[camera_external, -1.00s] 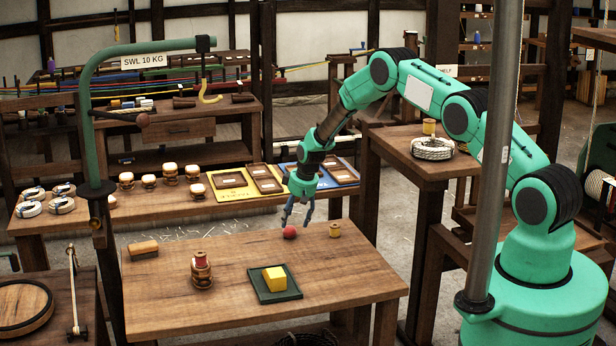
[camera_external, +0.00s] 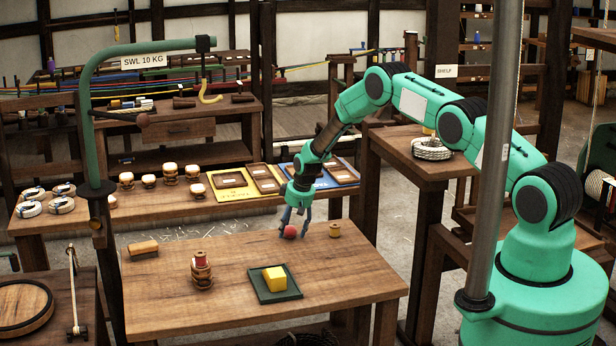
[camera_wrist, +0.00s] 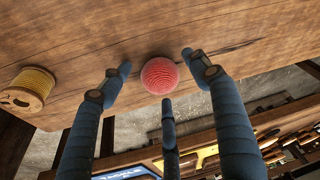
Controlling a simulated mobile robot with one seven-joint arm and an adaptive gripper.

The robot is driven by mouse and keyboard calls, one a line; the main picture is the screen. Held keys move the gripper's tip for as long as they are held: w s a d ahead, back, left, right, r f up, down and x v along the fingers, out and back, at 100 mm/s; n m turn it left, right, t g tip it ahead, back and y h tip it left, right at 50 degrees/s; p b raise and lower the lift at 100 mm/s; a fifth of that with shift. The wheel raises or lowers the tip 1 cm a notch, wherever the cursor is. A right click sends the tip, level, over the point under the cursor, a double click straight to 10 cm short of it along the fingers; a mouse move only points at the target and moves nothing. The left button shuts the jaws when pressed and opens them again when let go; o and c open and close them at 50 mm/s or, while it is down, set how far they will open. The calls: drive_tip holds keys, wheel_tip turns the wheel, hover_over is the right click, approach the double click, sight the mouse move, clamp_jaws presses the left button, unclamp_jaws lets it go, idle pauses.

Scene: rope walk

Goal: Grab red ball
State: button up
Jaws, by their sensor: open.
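The red ball (camera_external: 290,231) rests on the wooden table (camera_external: 230,300) near its far right edge. In the wrist view my gripper (camera_wrist: 157,75) has three fingers spread apart, one on the left, one on the right and one below the ball. Gaps show between the side fingers and the ball. The lower fingertip is close to it; whether it touches I cannot tell.
A yellow spool (camera_external: 335,230) stands right of the ball, and on the left in the wrist view (camera_wrist: 28,90).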

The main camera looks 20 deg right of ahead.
drive_tip(key=shift+w+f, duration=0.1)
drive_tip(key=shift+f, duration=0.05)
idle(0.5)
drive_tip(key=c, duration=1.2)
